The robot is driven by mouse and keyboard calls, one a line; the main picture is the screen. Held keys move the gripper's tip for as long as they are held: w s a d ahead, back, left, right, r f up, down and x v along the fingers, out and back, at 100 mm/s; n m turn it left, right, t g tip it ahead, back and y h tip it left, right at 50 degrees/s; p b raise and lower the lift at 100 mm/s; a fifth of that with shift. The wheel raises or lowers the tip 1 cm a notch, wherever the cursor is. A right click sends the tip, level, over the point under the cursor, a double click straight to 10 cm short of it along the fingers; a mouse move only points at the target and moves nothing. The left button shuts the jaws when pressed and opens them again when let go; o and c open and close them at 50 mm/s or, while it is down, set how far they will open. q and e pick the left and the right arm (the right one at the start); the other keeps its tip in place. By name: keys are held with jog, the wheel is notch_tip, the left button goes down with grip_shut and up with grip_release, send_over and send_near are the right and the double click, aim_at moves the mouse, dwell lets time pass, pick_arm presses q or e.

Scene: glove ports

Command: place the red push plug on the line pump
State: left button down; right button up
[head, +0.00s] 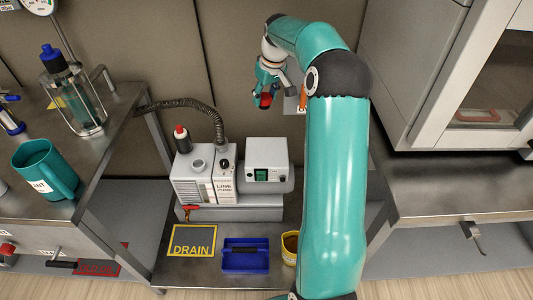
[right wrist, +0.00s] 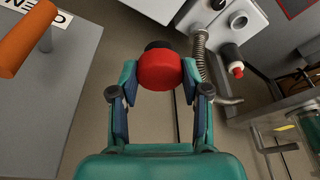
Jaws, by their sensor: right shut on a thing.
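The red push plug (right wrist: 158,70), with a dark part behind its red cap, is held between the fingertips of my right gripper (right wrist: 160,84) in the right wrist view. In the head view the right gripper (head: 267,93) is raised behind and above the pump, and the plug (head: 265,100) shows small in it. The white line pump (head: 225,190) stands on the low metal table, with a round port (head: 198,164) on top. Part of the pump (right wrist: 228,18) shows at the top of the right wrist view. The plug is clear of the pump. My left gripper is out of view.
A DRAIN mat (head: 194,241) and blue tray (head: 245,256) lie in front. A teal mug (head: 46,168) stands left; an orange handle (right wrist: 25,38) is beside the gripper.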

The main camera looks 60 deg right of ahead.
jog(key=shift+s+d+f+b, duration=0.1)
jog(key=shift+f+b, duration=0.55)
jog(key=shift+f, duration=2.7)
jog(key=shift+s+d+f+b, duration=0.1)
jog(key=shift+f+b, duration=0.5)
jog(key=shift+f, duration=2.75)
jog(key=shift+s+d+f+b, duration=0.1)
jog(key=shift+f+b, duration=0.55)
jog(key=shift+f, duration=2.7)
jog(key=o, duration=1.1)
jog(key=shift+f, duration=0.1)
